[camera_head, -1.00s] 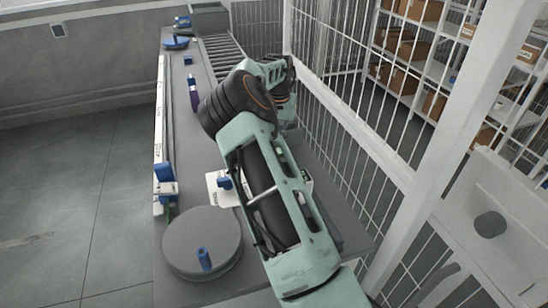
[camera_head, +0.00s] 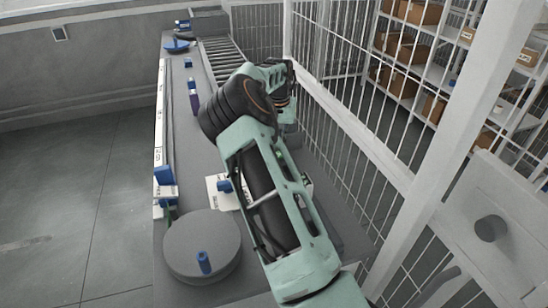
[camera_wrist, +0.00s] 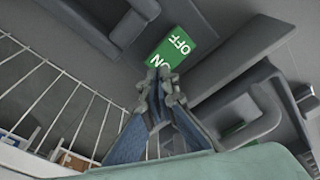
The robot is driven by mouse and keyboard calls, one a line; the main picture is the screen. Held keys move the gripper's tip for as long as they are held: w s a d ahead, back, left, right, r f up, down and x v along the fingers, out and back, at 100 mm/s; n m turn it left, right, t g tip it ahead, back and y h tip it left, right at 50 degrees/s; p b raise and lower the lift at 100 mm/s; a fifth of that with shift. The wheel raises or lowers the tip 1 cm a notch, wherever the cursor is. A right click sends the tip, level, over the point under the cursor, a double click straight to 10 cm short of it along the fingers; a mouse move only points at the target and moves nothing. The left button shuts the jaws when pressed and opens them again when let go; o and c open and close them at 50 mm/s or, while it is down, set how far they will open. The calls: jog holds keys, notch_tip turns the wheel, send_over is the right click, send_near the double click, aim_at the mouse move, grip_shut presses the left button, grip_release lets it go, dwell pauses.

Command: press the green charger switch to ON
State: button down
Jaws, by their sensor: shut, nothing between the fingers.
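The green charger switch (camera_wrist: 173,48) shows in the wrist view, just beyond my fingertips, with white OFF lettering at its far end and ON lettering at its near end. My gripper (camera_wrist: 160,80) is shut and empty, its tips close to the ON end. I cannot tell whether they touch it. In the head view my arm hides the gripper, and I cannot make out the switch.
A grey bench (camera_head: 197,148) carries a round grey disc (camera_head: 187,260) with a blue knob, a white plate with a blue lever (camera_head: 224,186), and a left-edge slider (camera_head: 164,177). A white wire fence (camera_head: 345,140) runs close along the right. Grey blocks (camera_wrist: 235,90) flank the switch.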

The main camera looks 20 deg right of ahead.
jog(key=shift+f+b, duration=0.7)
jog(key=shift+f, duration=0.5)
dwell(0.8)
jog(key=shift+r+p, duration=2.4)
jog(key=shift+r, duration=1.15)
